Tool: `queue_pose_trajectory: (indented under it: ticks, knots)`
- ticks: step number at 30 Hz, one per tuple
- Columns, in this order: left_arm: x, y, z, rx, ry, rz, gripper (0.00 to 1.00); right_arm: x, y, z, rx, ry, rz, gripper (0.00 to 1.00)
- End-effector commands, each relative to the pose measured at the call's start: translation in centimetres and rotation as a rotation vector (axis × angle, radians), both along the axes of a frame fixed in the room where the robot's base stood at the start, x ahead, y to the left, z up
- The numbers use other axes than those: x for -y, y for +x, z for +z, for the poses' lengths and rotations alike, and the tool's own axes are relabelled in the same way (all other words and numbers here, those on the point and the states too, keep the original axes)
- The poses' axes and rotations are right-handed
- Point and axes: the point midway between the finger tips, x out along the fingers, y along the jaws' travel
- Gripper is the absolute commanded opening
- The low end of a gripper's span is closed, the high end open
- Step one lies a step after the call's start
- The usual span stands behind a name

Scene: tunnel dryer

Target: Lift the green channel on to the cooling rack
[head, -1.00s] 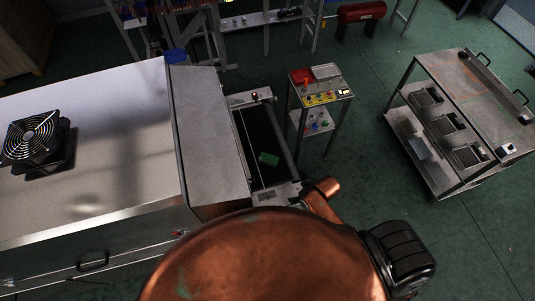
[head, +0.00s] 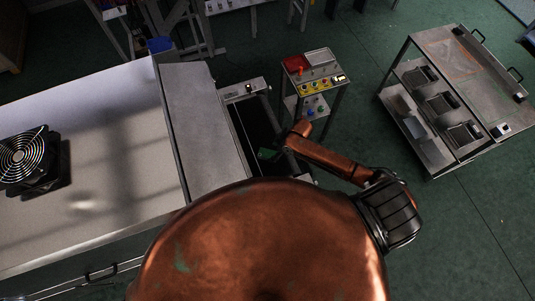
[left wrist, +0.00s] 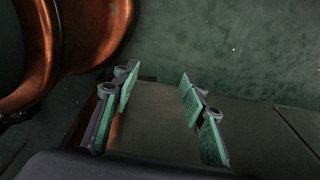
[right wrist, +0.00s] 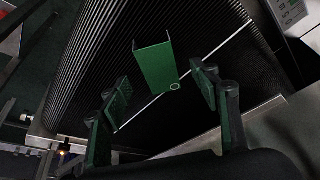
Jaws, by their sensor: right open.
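The green channel (head: 267,153) lies on the dark ribbed belt (head: 247,128) at the dryer's outlet. In the right wrist view the channel (right wrist: 157,68) is a short U-shaped piece, just beyond and between my right fingertips. My left gripper (left wrist: 158,95) is open and empty, away from the channel. A steel rack-like cart (head: 465,70) with dark slotted trays stands at right; I cannot tell whether it is the cooling rack.
The dryer housing (head: 200,120) stands left of the belt, with a fan (head: 25,160) on top. A small control stand (head: 318,80) with buttons is close behind the belt's right side. Green floor lies open between the stand and the cart.

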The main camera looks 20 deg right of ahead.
Motion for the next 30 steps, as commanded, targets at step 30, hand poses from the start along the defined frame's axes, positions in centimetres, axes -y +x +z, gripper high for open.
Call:
queue_pose_trajectory:
  ticks: [30]
  knots:
    - [0.0,0.9,1.0,0.011,0.0,-0.003,0.4,-1.8,1.6,-4.2,0.001,-0.001,0.001,0.56]
